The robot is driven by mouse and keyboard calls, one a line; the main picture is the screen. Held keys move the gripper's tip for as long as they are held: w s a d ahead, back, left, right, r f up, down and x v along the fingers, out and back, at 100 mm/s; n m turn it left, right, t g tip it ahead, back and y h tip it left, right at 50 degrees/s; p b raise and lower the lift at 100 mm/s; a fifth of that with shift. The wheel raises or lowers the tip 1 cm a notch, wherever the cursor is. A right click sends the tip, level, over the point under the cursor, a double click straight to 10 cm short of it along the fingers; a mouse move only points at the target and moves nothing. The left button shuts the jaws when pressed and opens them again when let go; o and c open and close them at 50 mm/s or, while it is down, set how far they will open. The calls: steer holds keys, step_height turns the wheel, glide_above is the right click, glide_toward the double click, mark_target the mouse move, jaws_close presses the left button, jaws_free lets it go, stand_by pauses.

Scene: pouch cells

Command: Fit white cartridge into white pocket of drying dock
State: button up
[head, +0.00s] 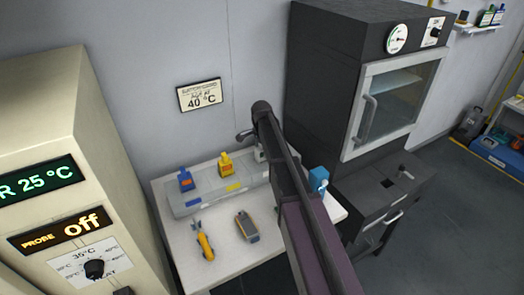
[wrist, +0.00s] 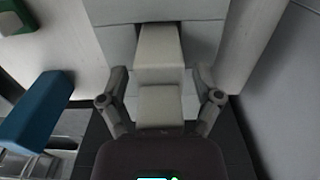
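A white cartridge (wrist: 160,105) stands between the two fingers of my gripper (wrist: 161,82) in the wrist view. Narrow gaps show between the cartridge and both fingers, so the gripper looks open around it. Its far end meets a pale grey block that appears to be the drying dock (wrist: 112,38); how deep it sits I cannot tell. In the head view the grey dock (head: 190,207) lies along the back of the white table, with a blue cartridge (head: 186,180) and a yellow cartridge (head: 225,165) upright on it. My arm hides the dock's right end; a small white part (head: 259,154) shows beside it.
A blue block (wrist: 38,108) stands left of my gripper in the wrist view. A yellow tool (head: 204,244) and a grey-yellow meter (head: 247,226) lie on the table (head: 225,265). A dark oven (head: 330,90) stands right, a cream cabinet (head: 40,110) left.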

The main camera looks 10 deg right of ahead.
steer(key=shift+r, duration=0.1)
stand_by(0.3)
step_height(320, 180, up, 12)
steer(key=p, duration=1.2)
steer(key=shift+r, duration=0.1)
steer(key=shift+s, duration=0.1)
stand_by(0.6)
steer(key=s+n, duration=1.4)
steer(key=s, duration=1.5)
steer(key=shift+d, duration=0.25)
step_height(320, 180, down, 2)
steer(key=shift+b, duration=0.85)
